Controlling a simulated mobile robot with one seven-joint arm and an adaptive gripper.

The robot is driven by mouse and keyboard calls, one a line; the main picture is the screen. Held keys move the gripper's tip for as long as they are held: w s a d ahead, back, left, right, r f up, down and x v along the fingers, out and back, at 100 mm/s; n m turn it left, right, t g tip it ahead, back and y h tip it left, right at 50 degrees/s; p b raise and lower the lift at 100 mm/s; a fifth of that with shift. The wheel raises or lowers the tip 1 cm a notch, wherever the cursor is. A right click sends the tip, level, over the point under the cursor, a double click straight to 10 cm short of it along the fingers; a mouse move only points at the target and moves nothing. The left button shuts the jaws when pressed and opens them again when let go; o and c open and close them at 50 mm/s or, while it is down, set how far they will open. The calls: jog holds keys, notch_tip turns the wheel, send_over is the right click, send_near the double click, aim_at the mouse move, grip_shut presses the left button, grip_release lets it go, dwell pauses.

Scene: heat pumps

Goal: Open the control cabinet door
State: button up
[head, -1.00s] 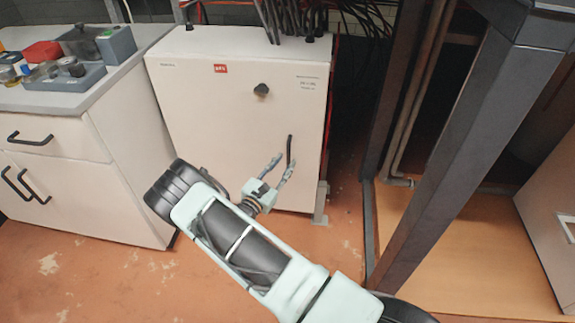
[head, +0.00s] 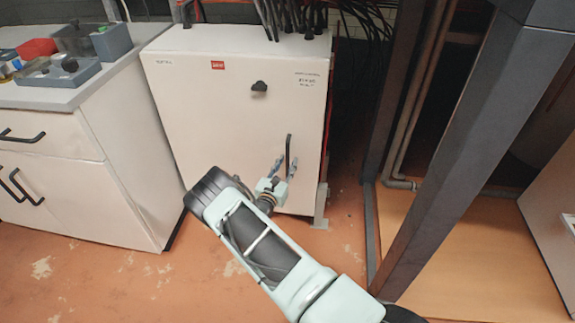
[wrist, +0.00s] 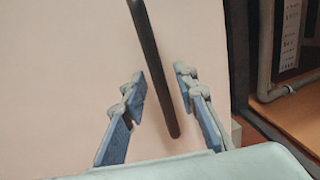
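The control cabinet (head: 210,120) is a white box with a red label, a black knob (head: 259,87) and a vertical black handle (head: 288,155) low on its right side. Its door is closed. My gripper (head: 284,166) is at the lower part of the handle. In the wrist view the blue-padded fingers of my gripper (wrist: 160,90) are apart, with the dark handle (wrist: 155,70) running between them. There is a gap to the handle on each side, and the fingers do not appear to touch it.
A white counter (head: 85,150) with drawers and trays on top stands close on the left. A dark metal frame post (head: 455,150) rises to the right. Cables (head: 290,15) enter the cabinet's top. Orange floor (head: 100,275) is clear in front.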

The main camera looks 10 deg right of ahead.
jog(key=shift+w+d, duration=0.2)
jog(key=shift+w, duration=0.1)
jog(key=shift+c, duration=0.5)
grip_shut()
